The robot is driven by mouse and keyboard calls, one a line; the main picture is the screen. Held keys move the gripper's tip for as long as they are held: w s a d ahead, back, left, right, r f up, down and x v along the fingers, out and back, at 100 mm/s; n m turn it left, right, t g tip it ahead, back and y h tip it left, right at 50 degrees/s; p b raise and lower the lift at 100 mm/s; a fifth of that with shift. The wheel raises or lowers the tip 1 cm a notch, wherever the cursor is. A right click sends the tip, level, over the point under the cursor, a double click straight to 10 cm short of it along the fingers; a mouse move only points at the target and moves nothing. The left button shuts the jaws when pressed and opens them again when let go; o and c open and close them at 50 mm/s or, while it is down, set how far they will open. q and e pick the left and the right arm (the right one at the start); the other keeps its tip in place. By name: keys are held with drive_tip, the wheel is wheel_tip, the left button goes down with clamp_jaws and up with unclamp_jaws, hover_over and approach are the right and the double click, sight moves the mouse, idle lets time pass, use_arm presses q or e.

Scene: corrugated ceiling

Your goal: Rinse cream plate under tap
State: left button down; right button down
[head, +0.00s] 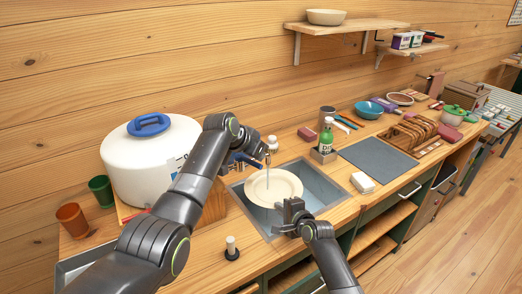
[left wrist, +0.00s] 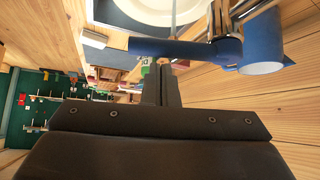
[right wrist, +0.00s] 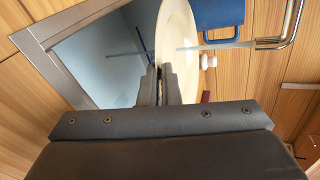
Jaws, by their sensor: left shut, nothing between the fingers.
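The cream plate (head: 273,186) is over the sink (head: 318,184), tilted, with its face partly toward the head camera. My right gripper (head: 292,208) is shut on its near rim; the right wrist view shows the plate (right wrist: 178,35) edge between the fingers. A thin stream of water (right wrist: 212,47) runs from the chrome tap spout (right wrist: 289,30) to the plate. My left gripper (head: 246,158) is beside the tap, behind the plate. In the left wrist view its fingers (left wrist: 166,68) are shut and empty close to the blue tap lever (left wrist: 185,50). Whether they touch it is unclear.
A white water tank (head: 150,160) with a blue lid stands left of the sink. A green soap bottle (head: 326,138) in a holder, a white sponge (head: 362,182) and a grey mat (head: 378,158) lie to the right. A small upright brush (head: 231,247) stands on the near counter.

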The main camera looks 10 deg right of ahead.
use_arm(q)
drive_tip(key=shift+s+a+f, duration=0.15)
drive_tip(key=shift+s+a, duration=0.35)
drive_tip(key=shift+a, duration=0.15)
drive_tip(key=a+m+g, duration=0.1)
drive_tip(key=s+m+g+h, duration=0.1)
drive_tip(key=m, duration=0.1)
drive_tip(key=shift+s+a, duration=0.1)
drive_tip(key=shift+a, duration=0.3)
drive_tip(key=shift+d, duration=0.1)
approach(253, 162)
drive_tip(key=shift+w+d+r, duration=0.75)
drive_tip(key=shift+d+r, duration=0.35)
idle(0.6)
